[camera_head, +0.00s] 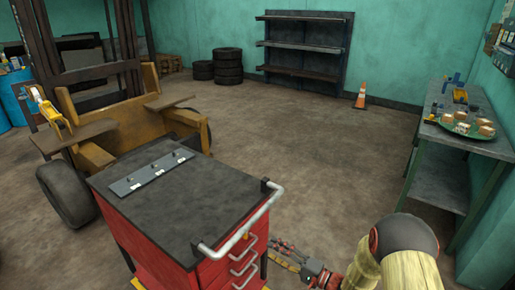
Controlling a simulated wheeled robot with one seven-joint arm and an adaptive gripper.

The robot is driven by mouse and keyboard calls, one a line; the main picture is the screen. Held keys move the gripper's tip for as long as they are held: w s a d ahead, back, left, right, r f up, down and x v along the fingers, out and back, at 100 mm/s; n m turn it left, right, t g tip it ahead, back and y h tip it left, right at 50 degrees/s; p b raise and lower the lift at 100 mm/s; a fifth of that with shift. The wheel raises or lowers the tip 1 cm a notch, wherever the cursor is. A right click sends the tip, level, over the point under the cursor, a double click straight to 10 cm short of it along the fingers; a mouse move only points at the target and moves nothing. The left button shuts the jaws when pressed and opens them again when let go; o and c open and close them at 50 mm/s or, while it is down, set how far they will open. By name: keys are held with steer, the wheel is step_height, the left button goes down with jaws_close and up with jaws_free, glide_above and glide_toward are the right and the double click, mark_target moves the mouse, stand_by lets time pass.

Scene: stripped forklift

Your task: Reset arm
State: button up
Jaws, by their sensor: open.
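My arm (405,255) shows at the lower right, with a dark rounded joint and pale yellowish covers. My gripper (276,251) is at the bottom centre, low and just right of the red tool cart (215,275). Its dark fingers point left toward the cart's drawer side. The fingers look apart, and I see nothing held between them. I cannot tell whether they touch the cart's drawer handles (245,268).
The cart has a dark top (190,205) with a grey switch plate (152,172) and a light push bar (245,228). A yellow forklift (120,140) stands left. A green workbench (455,135) stands right. Mid-floor is clear.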

steer(key=s+a+f+m+g, duration=0.1)
steer(key=s+a+f+g, duration=0.15)
steer(key=s, duration=0.25)
steer(key=s+a+f+m+g, duration=0.1)
steer(key=s+a+f+g, duration=0.1)
steer(key=s+g, duration=0.25)
steer(key=s+d+r+n+g+h, duration=0.2)
steer(key=s+r+g, duration=0.1)
steer(key=s, duration=0.4)
steer(key=s+d+r+n+g+h, duration=0.1)
steer(key=s+r+g+h, duration=0.15)
steer(key=s, duration=0.35)
steer(key=s+d+r+n+t+h+p, duration=0.2)
steer(key=s+d+r+n+h, duration=0.3)
steer(key=d+r+h, duration=0.45)
steer(key=s+d+r+t, duration=0.1)
steer(key=r+t, duration=0.1)
steer(key=r, duration=0.6)
steer(key=s+d+r+n+t, duration=0.1)
steer(key=s+r+t, duration=0.1)
steer(key=r, duration=0.6)
steer(key=shift+r+n+t+p, duration=0.3)
steer(key=shift+r+t, duration=0.1)
steer(key=shift+t, duration=0.15)
steer(key=shift+c, duration=0.7)
